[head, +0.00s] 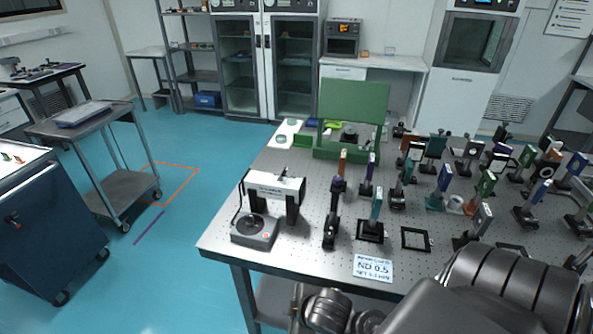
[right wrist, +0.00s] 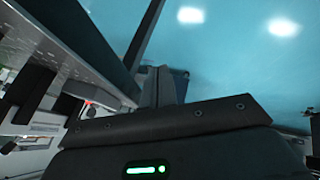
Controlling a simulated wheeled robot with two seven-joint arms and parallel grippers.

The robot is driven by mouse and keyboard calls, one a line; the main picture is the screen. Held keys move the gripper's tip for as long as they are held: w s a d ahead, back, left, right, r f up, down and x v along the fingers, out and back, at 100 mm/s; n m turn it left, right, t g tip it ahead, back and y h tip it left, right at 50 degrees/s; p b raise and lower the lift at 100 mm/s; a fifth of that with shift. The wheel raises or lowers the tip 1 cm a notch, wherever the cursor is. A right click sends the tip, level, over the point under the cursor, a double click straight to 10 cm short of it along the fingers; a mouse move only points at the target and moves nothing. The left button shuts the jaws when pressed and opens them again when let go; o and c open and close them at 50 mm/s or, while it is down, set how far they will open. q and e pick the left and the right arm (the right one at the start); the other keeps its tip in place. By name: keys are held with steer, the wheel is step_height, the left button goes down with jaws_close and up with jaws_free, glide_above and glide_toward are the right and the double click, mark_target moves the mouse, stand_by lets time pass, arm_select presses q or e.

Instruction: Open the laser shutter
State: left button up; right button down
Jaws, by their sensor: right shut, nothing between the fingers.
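A white box on dark posts (head: 275,186) stands at the near left corner of the optical table (head: 300,257), with lettering too small to read. In front of it sits a grey unit with a round black top (head: 254,228) and a small red spot. I cannot tell which part is the laser shutter or whether it is open. My right gripper (right wrist: 167,86) shows in the right wrist view, shut and empty, pointing over the blue floor. My right arm crosses the bottom right of the head view. My left gripper is not in view.
Several posts with optics (head: 376,205) crowd the table's middle and right. A green panel stand (head: 352,105) is at the back. A white ND 0.5 card (head: 373,269) lies at the front edge.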

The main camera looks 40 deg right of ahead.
steer(key=w+d+r+n+t+y, duration=0.25)
steer(key=w+r+n, duration=0.35)
steer(key=w+n, duration=0.35)
steer(key=w+d+r+n+t+y, duration=0.1)
steer(key=w+d+r+n+y, duration=0.3)
steer(key=w+n, duration=0.6)
steer(key=s+d+r+n+g+h, duration=0.2)
steer(key=d+r+n+g, duration=0.1)
steer(key=d+r+n, duration=1.1)
steer(key=d+r, duration=0.3)
steer(key=d, duration=0.2)
steer(key=shift+d, duration=0.25)
steer(key=shift+g, duration=0.25)
steer(key=shift+r, duration=0.1)
